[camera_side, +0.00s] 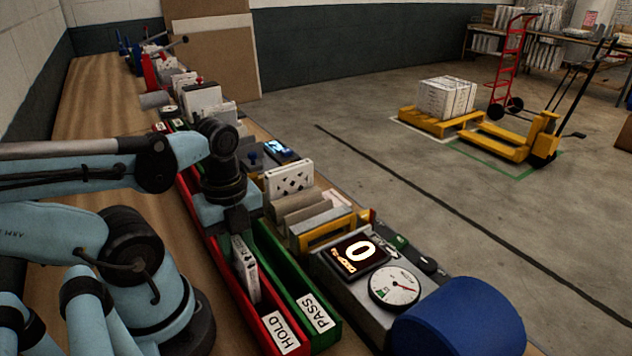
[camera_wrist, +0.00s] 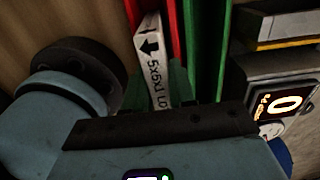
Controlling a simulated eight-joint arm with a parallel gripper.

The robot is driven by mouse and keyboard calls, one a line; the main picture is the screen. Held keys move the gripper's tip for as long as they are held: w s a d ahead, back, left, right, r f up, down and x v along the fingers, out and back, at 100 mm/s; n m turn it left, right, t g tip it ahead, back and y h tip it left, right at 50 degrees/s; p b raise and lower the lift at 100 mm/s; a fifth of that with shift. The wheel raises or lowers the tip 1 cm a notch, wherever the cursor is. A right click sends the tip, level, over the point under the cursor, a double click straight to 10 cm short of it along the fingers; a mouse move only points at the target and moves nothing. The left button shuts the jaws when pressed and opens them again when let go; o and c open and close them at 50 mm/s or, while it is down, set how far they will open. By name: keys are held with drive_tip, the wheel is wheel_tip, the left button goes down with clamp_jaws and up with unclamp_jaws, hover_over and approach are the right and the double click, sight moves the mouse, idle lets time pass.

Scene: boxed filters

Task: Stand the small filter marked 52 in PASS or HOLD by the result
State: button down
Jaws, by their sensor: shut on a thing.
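My gripper (camera_side: 238,232) is shut on a small white filter (camera_side: 246,268), which stands roughly upright inside the red HOLD bin (camera_side: 273,322). In the wrist view the filter (camera_wrist: 151,62) shows a black arrow and partly covered size print between the red walls. I cannot read a 52 on it, and whether it touches the bin floor is hidden. The green PASS bin (camera_side: 318,318) runs alongside on the right. The tester's display (camera_side: 358,254) reads 0, with a round dial (camera_side: 394,288) beside it.
Several boxed filters (camera_side: 290,180) stand right of the bins. A blue cylinder (camera_side: 458,318) is at the front right, close to the tester. More filters and tools line the bench behind my gripper. A pallet truck (camera_side: 515,138) stands on the floor, away from the bench.

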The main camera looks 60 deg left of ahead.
drive_tip(key=c, duration=0.9)
unclamp_jaws()
drive_tip(key=shift+f, duration=0.15)
drive_tip(key=shift+c, duration=0.2)
wheel_tip(320, 180, up, 12)
drive_tip(key=w+d+f+n+t, duration=0.1)
drive_tip(key=w+f+n+t, duration=0.1)
drive_tip(key=w+n, duration=0.5)
drive_tip(key=w+d+f+n+t, duration=0.2)
drive_tip(key=w+n+t, duration=0.3)
drive_tip(key=n, duration=0.6)
drive_tip(key=shift+w+d+f, duration=0.25)
drive_tip(key=shift+w+f, duration=0.45)
drive_tip(key=shift+w, duration=0.25)
